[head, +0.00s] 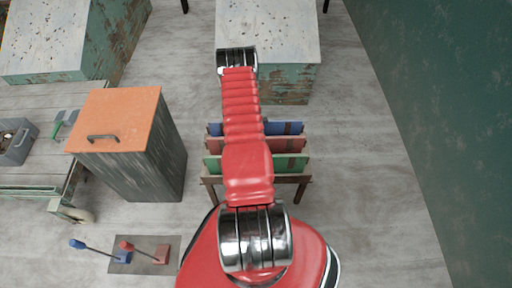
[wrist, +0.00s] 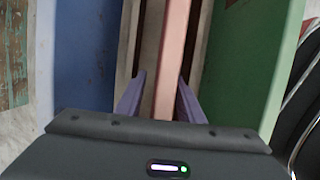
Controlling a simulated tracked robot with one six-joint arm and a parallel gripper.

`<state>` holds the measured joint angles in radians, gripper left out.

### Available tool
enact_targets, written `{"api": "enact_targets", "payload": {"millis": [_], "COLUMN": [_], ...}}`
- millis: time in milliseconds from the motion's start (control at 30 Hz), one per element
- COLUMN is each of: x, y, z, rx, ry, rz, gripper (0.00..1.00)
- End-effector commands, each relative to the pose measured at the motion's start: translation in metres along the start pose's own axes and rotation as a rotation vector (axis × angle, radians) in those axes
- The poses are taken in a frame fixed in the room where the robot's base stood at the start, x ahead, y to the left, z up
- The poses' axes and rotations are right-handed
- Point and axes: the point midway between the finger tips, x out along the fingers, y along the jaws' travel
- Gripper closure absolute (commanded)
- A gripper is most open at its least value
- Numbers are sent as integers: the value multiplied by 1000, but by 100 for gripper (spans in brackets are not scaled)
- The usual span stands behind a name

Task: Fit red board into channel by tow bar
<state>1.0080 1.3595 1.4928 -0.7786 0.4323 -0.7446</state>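The red board (head: 287,145) stands on edge in a small wooden rack (head: 301,181), between a blue board (head: 285,128) and a green board (head: 291,164). My red arm hides the middle of all three in the head view. In the wrist view the top edge of the red board (wrist: 174,55) runs between the two purple fingers of my gripper (wrist: 160,95). The fingers are apart, one on each side of the board, with a gap visible at the left. The blue board (wrist: 84,60) is left of it and the green board (wrist: 245,60) right. I cannot make out the channel or tow bar.
A cabinet with an orange lid (head: 122,120) stands left of the rack. A wheeled cart (head: 38,190) is at the left edge. A blue lever (head: 78,244) and a red lever (head: 127,245) stand lower left. The floor right of the rack is clear up to the green wall (head: 440,110).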

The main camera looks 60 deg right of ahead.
Motion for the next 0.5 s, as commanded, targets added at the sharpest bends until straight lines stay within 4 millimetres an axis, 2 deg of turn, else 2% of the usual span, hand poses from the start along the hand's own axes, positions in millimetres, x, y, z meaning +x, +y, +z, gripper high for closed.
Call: {"api": "enact_targets", "payload": {"millis": [67,500], "x": [0,0], "y": [0,0], "z": [0,0], "rx": [0,0], "ry": [0,0], "rz": [0,0], "gripper": [67,98]}}
